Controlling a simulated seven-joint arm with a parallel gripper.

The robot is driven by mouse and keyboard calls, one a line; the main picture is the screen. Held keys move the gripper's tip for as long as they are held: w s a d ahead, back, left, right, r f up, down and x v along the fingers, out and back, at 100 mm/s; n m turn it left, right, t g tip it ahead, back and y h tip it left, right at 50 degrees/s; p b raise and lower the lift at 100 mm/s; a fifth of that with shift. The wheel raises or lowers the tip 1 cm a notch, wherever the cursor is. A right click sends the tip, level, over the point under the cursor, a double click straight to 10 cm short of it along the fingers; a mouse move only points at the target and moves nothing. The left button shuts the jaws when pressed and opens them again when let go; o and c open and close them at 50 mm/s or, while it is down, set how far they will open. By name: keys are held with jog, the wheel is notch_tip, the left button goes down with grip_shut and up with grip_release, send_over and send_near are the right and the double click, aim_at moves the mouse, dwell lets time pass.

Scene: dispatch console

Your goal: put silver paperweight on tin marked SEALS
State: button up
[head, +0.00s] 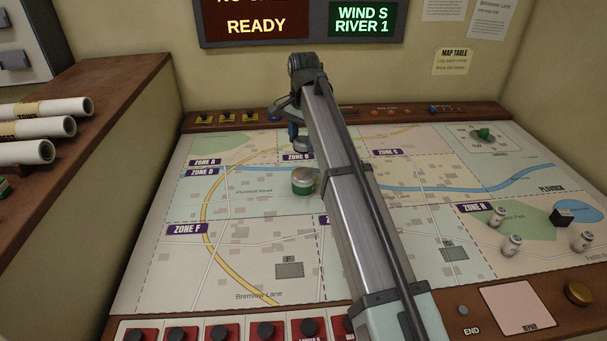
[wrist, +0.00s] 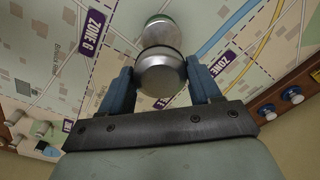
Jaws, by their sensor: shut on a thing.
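My gripper (wrist: 161,78) is shut on the silver paperweight (wrist: 160,75), a round shiny metal piece between the two blue fingers in the wrist view. A round tin (wrist: 158,32) with a pale silvery top and a green edge shows just beyond it there. In the head view the tin (head: 303,183) stands upright on the map, left of my arm, green-sided with a silvery lid. My gripper (head: 298,137) is partly hidden by my arm in that view, and the paperweight cannot be made out. No lettering on the tin is readable.
The map table (head: 245,240) is mostly clear on its left half. Several small white cans (head: 512,245) and a dark box (head: 562,217) stand at the right. A green-topped piece (head: 484,134) sits at the back right. Rolled papers (head: 40,127) lie on the left shelf.

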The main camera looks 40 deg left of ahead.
aim_at(303, 174)
jog(key=shift+w+a+r+n, duration=0.25)
jog(key=shift+w+a+n, duration=0.2)
jog(key=shift+n, duration=0.35)
jog(key=shift+s+d+n, duration=0.1)
jog(key=shift+d+n, duration=0.15)
jog(key=shift+n, duration=0.85)
jog(key=shift+f, duration=5)
jog(key=shift+f, duration=0.15)
jog(key=o, duration=1.4)
jog(key=shift+o, duration=0.2)
notch_tip(303, 174, up, 12)
jog(key=shift+r, duration=0.15)
